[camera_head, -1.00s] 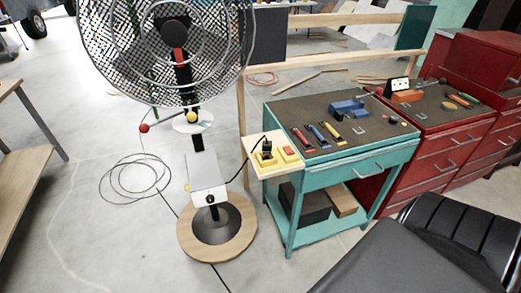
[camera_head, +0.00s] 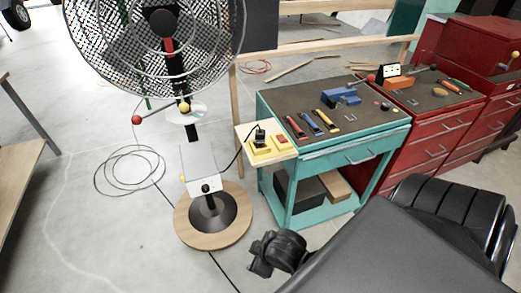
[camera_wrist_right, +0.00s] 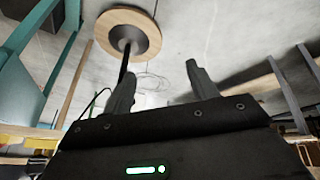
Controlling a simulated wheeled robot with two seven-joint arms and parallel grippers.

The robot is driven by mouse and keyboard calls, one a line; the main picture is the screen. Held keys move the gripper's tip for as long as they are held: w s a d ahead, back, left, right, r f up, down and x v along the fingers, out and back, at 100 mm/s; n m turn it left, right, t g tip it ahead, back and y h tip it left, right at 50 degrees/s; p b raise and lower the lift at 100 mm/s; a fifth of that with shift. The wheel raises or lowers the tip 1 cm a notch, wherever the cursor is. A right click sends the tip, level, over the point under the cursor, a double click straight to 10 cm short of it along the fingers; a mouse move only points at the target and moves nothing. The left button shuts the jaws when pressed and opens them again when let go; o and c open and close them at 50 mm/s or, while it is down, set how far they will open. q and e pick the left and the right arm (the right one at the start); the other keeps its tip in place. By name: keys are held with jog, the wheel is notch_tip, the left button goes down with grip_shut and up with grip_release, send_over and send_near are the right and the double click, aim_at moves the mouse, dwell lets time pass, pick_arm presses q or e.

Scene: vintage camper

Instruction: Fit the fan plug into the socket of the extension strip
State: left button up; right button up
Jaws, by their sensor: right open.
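The black fan plug (camera_head: 260,137) stands upright at the yellow extension strip (camera_head: 263,151); I cannot tell whether it is seated in a socket. Its dark cord runs down left toward the fan (camera_head: 165,45). The strip lies on a pale wooden side shelf (camera_head: 245,132) of the teal cart and has a red part at its right. My right gripper (camera_head: 257,257) is low in front of the cart, apart from the plug. The right wrist view shows its two fingers (camera_wrist_right: 160,85) spread and empty, with the fan base beyond. My left gripper is not in view.
The fan's round wooden base (camera_head: 185,232) stands left of the teal cart (camera_head: 335,165). Tools lie on the cart top. Red cabinets (camera_head: 430,125) stand to its right. A loose cable coil (camera_head: 125,172) lies on the floor. A wooden bench (camera_head: 22,170) is at the left edge.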

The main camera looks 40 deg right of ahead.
jog(key=w+a+r+n+t+y, duration=0.1)
jog(key=w+a+r+n+y, duration=0.2)
jog(key=w+a+n, duration=0.8)
jog(key=w+a+r+n+y, duration=0.4)
jog(key=w+n, duration=0.5)
jog(key=n, duration=0.7)
notch_tip(320, 180, up, 16)
jog(key=n+g+h, duration=0.5)
jog(key=n+h, duration=0.2)
jog(key=n, duration=0.6)
send_over(260, 132)
jog(key=shift+s+d, duration=0.4)
jog(key=f, duration=0.2)
jog(key=f+p, duration=0.1)
jog(key=f, duration=0.2)
jog(key=shift+w+a+f, duration=0.25)
jog(key=shift+w+f, duration=0.1)
jog(key=shift+f, duration=0.05)
jog(key=shift+s+f+p, duration=0.1)
jog(key=shift+f+p, duration=0.1)
jog(key=shift+p, duration=0.3)
jog(key=f, duration=0.1)
jog(key=f+p, duration=0.1)
jog(key=f, duration=0.1)
jog(key=f+p, duration=0.1)
jog(key=shift+w+a+f, duration=0.1)
jog(key=shift+w+f, duration=0.15)
jog(key=shift+f, duration=0.15)
jog(key=c, duration=1.2)
